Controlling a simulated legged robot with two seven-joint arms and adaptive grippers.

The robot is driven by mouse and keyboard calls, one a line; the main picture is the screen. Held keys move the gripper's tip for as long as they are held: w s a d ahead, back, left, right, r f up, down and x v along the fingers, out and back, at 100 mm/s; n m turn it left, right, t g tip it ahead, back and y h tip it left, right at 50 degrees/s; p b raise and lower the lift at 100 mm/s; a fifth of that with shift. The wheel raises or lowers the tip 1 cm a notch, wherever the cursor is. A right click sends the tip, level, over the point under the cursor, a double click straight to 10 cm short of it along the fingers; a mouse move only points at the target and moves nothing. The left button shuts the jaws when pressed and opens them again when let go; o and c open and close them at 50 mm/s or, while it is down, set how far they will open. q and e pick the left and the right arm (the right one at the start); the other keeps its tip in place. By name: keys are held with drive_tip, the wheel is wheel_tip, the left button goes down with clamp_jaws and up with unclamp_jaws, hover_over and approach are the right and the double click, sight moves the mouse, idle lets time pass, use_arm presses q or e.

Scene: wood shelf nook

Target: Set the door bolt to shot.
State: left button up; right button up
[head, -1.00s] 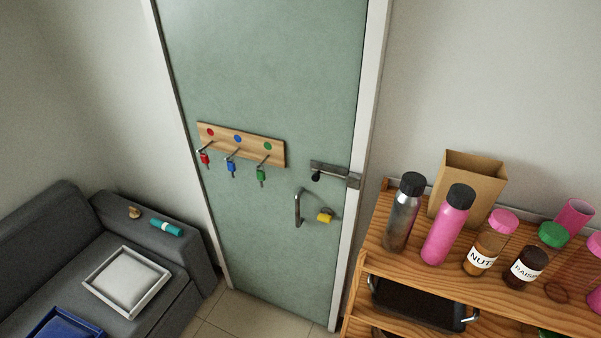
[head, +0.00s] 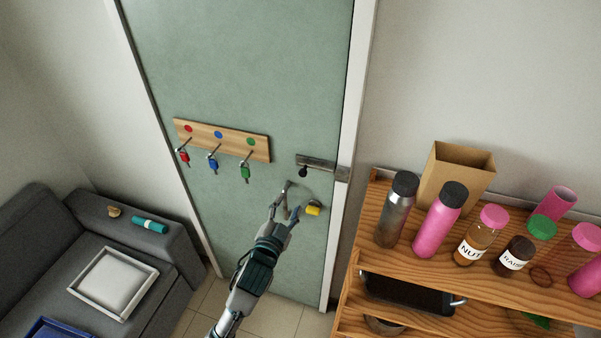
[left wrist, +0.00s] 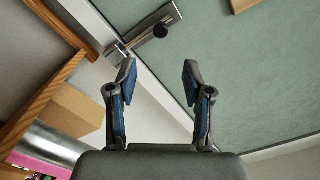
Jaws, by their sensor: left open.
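The door bolt (head: 315,163) is a grey metal bar with a black knob (head: 303,172), mounted on the green door (head: 240,60) near its right edge. A catch plate (head: 343,173) sits on the white frame to its right. The bolt also shows in the left wrist view (left wrist: 152,31), beyond the fingertips, with its black knob (left wrist: 160,30) pointing toward the camera. My right gripper is not in view.
A wooden key rack (head: 222,138) with several keys is left of the bolt. A wooden shelf (head: 400,262) with bottles, jars and a cardboard box (head: 455,175) stands close on the right. A grey sofa (head: 60,240) is left.

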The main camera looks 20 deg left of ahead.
sight(302, 176)
use_arm(q)
drive_tip(key=w+p, duration=0.1)
drive_tip(key=w, duration=1.2)
drive_tip(key=shift+w+d+f+p, duration=0.1)
drive_tip(key=shift+w+d+p, duration=0.05)
drive_tip(key=shift+w+p, duration=0.2)
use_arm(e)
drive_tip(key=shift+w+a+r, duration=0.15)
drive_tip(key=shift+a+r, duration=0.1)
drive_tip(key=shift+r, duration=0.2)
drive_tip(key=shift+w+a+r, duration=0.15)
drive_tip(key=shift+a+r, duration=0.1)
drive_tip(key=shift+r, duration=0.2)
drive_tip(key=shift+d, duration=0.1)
use_arm(q)
clamp_jaws()
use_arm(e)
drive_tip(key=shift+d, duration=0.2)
